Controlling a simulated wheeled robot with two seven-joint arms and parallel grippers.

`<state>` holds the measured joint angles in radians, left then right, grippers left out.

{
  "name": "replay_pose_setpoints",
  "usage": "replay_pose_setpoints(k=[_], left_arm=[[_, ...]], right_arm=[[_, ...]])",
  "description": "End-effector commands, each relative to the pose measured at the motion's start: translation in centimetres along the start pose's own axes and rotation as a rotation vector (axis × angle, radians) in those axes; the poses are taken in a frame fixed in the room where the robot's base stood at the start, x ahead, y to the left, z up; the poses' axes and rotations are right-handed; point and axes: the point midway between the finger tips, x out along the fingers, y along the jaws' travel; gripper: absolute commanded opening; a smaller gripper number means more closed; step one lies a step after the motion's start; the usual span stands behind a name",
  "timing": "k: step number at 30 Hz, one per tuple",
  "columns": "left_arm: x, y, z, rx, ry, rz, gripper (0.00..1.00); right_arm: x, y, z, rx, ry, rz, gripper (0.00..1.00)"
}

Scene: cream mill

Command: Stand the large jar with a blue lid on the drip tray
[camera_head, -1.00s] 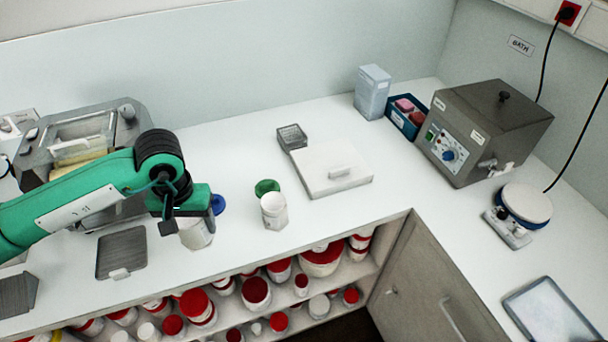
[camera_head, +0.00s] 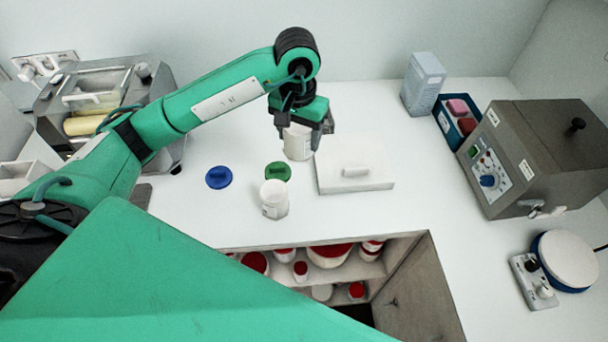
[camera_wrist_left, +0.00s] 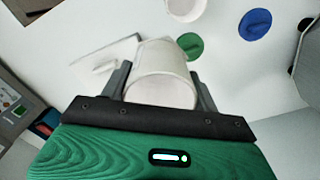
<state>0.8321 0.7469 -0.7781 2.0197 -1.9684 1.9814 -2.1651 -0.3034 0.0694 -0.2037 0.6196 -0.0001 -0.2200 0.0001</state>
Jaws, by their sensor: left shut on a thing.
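My left gripper (camera_head: 298,132) is shut on a large white jar (camera_head: 297,144), which it holds roughly upright at the back middle of the counter. In the left wrist view the jar (camera_wrist_left: 160,88) sits between the two fingers. A blue lid (camera_head: 219,177) lies flat on the counter, apart from the jar; it also shows in the left wrist view (camera_wrist_left: 255,24). My right gripper is not in view.
A smaller white jar (camera_head: 274,199) stands in front of a green lid (camera_head: 278,171). A flat white lidded box (camera_head: 355,178) lies just right of the held jar. The grey bath (camera_head: 545,150) stands at the right. An open shelf of red-lidded jars is below the counter.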

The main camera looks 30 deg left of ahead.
Motion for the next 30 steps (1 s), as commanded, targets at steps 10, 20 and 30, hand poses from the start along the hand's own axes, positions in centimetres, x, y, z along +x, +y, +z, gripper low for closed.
replay_pose_setpoints(k=[10, 20, 30], left_arm=[[7.5, 0.0, 0.2, 0.0, -0.006, -0.001, 0.4], [12.1, 0.0, 0.0, 0.0, 0.0, 0.0, 0.4], [15.8, 0.0, 0.1, 0.0, -0.001, 0.0, 0.4]], right_arm=[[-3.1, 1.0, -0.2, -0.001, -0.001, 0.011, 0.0], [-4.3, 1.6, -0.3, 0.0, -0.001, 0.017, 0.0], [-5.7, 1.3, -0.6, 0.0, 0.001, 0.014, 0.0]])
